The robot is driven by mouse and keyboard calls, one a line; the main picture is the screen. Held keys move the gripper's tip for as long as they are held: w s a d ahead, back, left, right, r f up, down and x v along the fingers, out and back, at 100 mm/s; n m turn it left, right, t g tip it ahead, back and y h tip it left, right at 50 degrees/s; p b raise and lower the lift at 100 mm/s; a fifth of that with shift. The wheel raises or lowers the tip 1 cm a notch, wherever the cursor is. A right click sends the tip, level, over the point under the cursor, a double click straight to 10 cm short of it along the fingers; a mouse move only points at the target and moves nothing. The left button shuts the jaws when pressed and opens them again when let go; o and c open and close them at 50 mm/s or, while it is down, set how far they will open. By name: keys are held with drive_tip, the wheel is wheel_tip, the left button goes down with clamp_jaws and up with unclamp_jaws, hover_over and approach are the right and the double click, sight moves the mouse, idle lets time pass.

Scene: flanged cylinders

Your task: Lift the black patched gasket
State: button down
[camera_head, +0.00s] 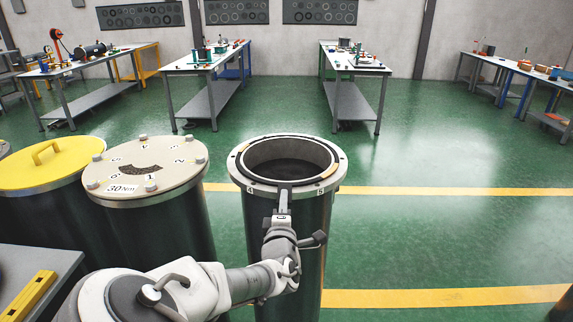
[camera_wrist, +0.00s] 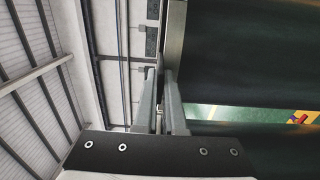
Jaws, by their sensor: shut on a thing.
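The black patched gasket (camera_head: 241,168) is a dark ring with tan patches. It lies around the raised neck of the open cylinder (camera_head: 262,225), at the level of its pale flange. My gripper (camera_head: 285,190) is at the near side of this ring, between the flange marks 4 and 5, and is shut on the gasket. Any gap between the gasket and the flange is too small to tell. In the wrist view, my gripper's two fingers (camera_wrist: 160,74) stand close together beside the dark cylinder wall; the gasket between them cannot be made out clearly.
A cylinder with a bolted beige lid (camera_head: 140,172) stands close on the left, with a yellow-lidded cylinder (camera_head: 38,164) beyond it. A grey surface with a yellow bar (camera_head: 28,296) is at lower left. Workbenches stand far back. The green floor (camera_head: 430,240) on the right is clear.

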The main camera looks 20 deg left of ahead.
drive_tip(key=shift+r+p, duration=1.55)
drive_tip(key=shift+r, duration=0.5)
